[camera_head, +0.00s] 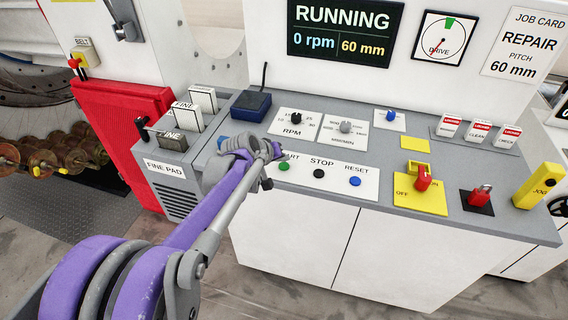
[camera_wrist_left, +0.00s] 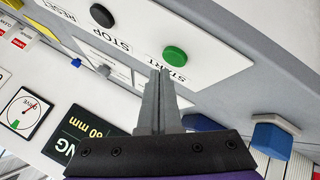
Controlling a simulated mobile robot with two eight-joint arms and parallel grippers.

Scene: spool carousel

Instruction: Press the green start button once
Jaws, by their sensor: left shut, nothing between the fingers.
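The green start button (camera_head: 284,167) sits on a white panel strip at the left of the grey console, with the START label partly covered by my left gripper (camera_head: 271,152) in the head view. In the left wrist view the green button (camera_wrist_left: 175,54) lies just beyond the tips of my left gripper (camera_wrist_left: 160,72), slightly to their right. The fingers are shut and empty. I cannot tell whether the tips touch the panel. The display (camera_head: 345,30) reads RUNNING, 0 rpm, 60 mm. My right gripper is not in view.
Right of the green button are the black STOP button (camera_head: 318,173) and blue RESET button (camera_head: 355,181). Knobs (camera_head: 346,126) stand behind. A yellow switch box (camera_head: 419,190) is farther right. A dark blue block (camera_head: 251,106) and fine pads (camera_head: 188,116) are at the left.

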